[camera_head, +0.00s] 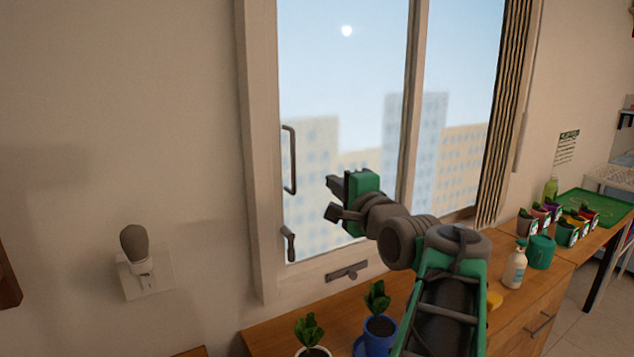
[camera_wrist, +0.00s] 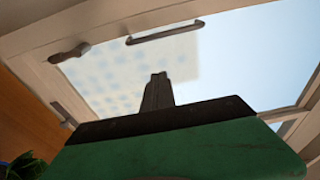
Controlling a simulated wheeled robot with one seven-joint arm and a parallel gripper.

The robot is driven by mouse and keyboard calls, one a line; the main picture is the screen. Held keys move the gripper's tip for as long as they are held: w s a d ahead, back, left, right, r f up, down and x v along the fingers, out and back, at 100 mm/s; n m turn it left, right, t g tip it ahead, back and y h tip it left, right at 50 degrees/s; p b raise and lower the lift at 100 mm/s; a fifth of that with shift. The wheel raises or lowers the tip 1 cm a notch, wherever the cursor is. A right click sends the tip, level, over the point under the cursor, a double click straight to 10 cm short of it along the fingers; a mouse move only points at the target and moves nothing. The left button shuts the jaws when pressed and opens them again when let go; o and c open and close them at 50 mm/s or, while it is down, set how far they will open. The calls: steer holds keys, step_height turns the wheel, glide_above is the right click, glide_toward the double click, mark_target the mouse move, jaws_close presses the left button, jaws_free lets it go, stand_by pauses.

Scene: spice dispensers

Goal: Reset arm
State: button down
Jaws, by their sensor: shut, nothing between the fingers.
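My gripper (camera_head: 332,198) is raised in front of the window (camera_head: 345,100) in the head view, above the wooden counter, pointing left. In the wrist view its fingers (camera_wrist: 159,80) are together with nothing between them. The window's long handle (camera_head: 290,160) is beyond the gripper to the left, and it also shows at the top of the wrist view (camera_wrist: 165,32). My arm reaches up from the bottom of the head view and bends left.
On the counter (camera_head: 260,340) stand a plant in a blue pot (camera_head: 380,330), another plant (camera_head: 310,335), a white bottle (camera_head: 515,265) and a green container (camera_head: 541,252).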

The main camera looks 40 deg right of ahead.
steer(key=a+f+n+g+y+p, duration=0.35)
steer(key=a+f+n+g, duration=0.55)
steer(key=a+f, duration=1)
steer(key=s+a+f+n+g+p, duration=0.1)
steer(key=s+a+f+n+g, duration=0.4)
steer(key=s+a+f+n, duration=0.4)
steer(key=s+f+n+y, duration=0.1)
steer(key=s+f+n, duration=0.1)
steer(key=s+n, duration=0.1)
steer(key=shift+s, duration=0.55)
steer(key=shift+r, duration=0.1)
